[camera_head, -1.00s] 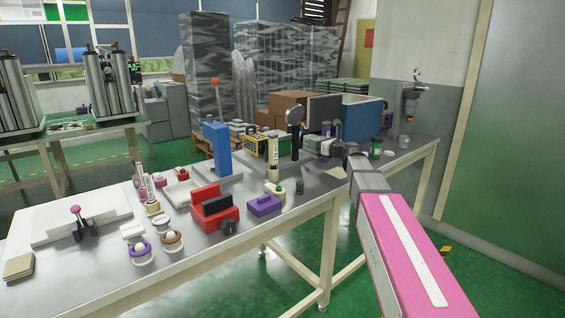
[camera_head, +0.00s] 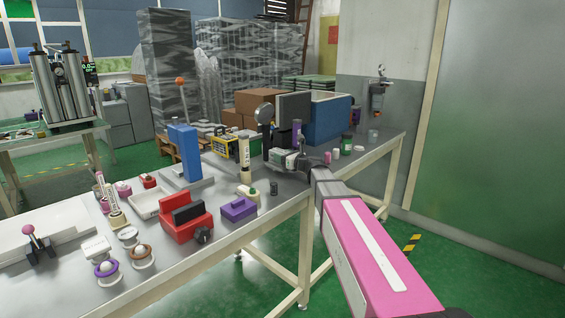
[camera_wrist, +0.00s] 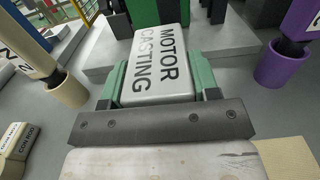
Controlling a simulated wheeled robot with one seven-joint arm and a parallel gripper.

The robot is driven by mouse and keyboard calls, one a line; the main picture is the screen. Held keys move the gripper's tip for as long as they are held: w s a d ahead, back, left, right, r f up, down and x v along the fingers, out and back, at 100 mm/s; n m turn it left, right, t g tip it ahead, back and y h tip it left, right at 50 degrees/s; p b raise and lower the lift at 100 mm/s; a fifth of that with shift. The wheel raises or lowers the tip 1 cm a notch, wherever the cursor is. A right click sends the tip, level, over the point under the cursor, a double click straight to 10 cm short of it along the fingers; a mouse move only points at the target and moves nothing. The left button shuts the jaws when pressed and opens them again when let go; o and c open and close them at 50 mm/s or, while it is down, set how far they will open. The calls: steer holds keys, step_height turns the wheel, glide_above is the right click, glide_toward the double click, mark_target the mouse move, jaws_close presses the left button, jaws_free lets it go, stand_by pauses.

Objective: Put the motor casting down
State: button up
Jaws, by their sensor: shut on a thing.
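The motor casting (camera_wrist: 160,62) is a pale grey block with its name in dark letters, seen large in the wrist view. My gripper (camera_wrist: 160,92) is shut on it, with a green finger on each side. In the head view my gripper (camera_head: 303,160) is over the far right part of the bench, and the white and green shape there is small and partly hidden by my wrist. The casting's far end lies in front of or over a grey stepped base (camera_wrist: 225,45). I cannot tell whether its underside touches anything.
In the wrist view a purple cup (camera_wrist: 280,65) stands right, a cream cup (camera_wrist: 62,95) left, and a beige labelled box (camera_wrist: 15,145) lower left. In the head view a blue bin (camera_head: 328,120) stands behind, and a red vise (camera_head: 185,220) and purple block (camera_head: 238,209) stand nearer.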

steer(key=shift+f, duration=1.1)
steer(key=o, duration=1.3)
steer(key=shift+f, duration=0.15)
steer(key=shift+o, duration=0.3)
steer(key=v, duration=1.1)
steer(key=shift+s+d, duration=0.2)
steer(key=shift+s, duration=0.05)
steer(key=shift+s+r, duration=0.1)
steer(key=shift+r, duration=0.2)
